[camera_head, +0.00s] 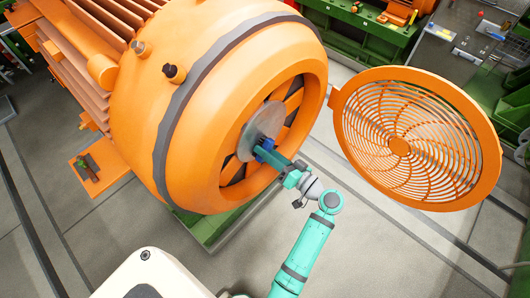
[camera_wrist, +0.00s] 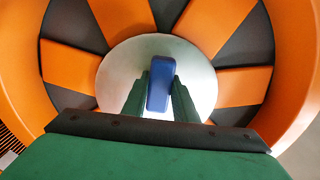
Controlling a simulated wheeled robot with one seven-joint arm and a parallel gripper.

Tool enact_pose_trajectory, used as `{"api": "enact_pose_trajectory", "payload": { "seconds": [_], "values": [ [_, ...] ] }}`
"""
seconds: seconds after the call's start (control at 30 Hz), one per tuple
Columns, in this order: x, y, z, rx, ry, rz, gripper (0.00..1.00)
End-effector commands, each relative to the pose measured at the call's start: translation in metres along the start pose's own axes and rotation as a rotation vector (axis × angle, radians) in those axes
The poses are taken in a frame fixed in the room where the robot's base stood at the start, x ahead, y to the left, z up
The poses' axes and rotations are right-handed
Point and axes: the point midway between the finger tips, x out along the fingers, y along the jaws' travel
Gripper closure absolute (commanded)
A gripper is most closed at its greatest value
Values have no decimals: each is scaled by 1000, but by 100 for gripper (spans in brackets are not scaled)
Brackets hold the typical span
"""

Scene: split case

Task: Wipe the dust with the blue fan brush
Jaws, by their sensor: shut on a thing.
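My gripper (camera_head: 268,154) reaches into the round front opening of the large orange machine housing (camera_head: 228,75). In the wrist view, the two green fingers of my gripper (camera_wrist: 160,95) are shut on the blue brush (camera_wrist: 160,84), which points away from the camera. The blue brush shows in the head view as a small blue patch (camera_head: 264,146). It is in front of the pale grey disc (camera_head: 246,142) at the middle of the opening, also seen in the wrist view (camera_wrist: 120,70). I cannot tell whether brush and disc touch. I can make out no dust; the brush's far end is hidden.
Orange spokes (camera_wrist: 229,87) with dark gaps surround the disc, inside the orange rim. A round orange grille cover (camera_head: 425,183) stands swung open at the right of the housing. Grey floor (camera_head: 70,235) is clear at lower left. Green machinery (camera_head: 355,32) stands at the back.

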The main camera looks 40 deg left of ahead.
Motion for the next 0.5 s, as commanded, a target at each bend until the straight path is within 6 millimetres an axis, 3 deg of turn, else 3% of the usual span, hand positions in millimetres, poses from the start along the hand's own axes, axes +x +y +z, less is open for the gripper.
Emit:
{"api": "enact_pose_trajectory", "payload": {
  "seconds": [0.5],
  "values": [
    [0,24,-22,-1,-2,-3,100]
  ]
}}
